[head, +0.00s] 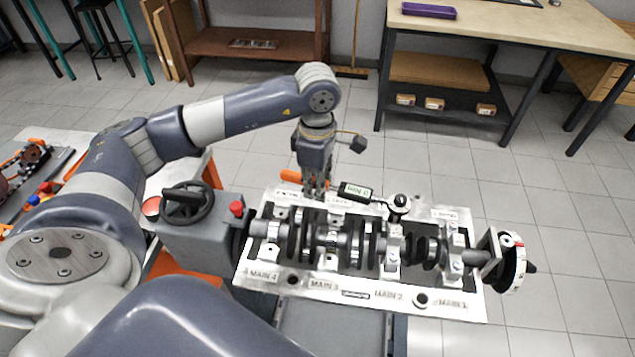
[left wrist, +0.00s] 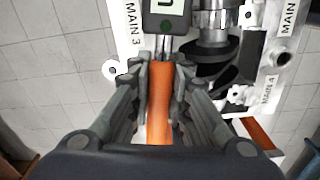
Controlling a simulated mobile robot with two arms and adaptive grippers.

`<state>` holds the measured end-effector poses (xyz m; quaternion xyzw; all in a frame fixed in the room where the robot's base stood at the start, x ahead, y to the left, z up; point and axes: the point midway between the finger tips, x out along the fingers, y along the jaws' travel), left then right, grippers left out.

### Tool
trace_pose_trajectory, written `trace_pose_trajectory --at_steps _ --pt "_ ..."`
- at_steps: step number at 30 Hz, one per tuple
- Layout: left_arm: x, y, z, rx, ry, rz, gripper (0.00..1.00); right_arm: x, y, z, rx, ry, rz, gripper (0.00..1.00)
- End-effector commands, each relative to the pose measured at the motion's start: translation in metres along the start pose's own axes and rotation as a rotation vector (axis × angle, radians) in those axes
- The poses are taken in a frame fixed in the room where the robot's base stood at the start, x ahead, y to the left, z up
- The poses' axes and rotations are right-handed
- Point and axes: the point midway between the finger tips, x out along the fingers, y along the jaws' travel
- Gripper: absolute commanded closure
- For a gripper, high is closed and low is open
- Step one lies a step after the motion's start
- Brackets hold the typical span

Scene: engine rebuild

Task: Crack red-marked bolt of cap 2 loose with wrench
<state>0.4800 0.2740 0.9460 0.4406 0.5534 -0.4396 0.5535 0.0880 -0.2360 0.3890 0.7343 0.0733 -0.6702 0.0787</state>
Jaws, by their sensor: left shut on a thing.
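The wrench has an orange handle (left wrist: 159,108) and a dark display body (head: 356,191) showing what looks like zero Nm. My left gripper (head: 314,187) is shut on the handle, with the fingers on both sides of it in the left wrist view (left wrist: 160,75). The wrench's round black head (head: 399,203) sits over the far end of cap 2 (head: 393,246), above the MAIN 2 label. It hides the bolt there, and I see no red mark. Whether the head is fully seated on the bolt I cannot tell. My right gripper is out of view.
The crankshaft (head: 332,240) lies along the pale engine block (head: 330,283). Cap 1 (head: 455,240) stands right of cap 2. A grey stand with a black handwheel (head: 186,203) is at the block's left. A round dial (head: 514,262) is at the right end. Floor beyond the block is clear.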

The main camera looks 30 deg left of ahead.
Motion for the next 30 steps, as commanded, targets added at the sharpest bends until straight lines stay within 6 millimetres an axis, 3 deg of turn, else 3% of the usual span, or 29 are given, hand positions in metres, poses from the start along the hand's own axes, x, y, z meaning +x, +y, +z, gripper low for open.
trace_pose_trajectory --at_steps 13,30 --pt "0.0 -0.015 0.001 -0.081 0.0 -0.001 1.0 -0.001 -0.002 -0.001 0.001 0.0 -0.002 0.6" --pt "0.0 -0.019 0.001 -0.109 0.0 -0.001 1.0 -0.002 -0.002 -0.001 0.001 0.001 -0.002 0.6"
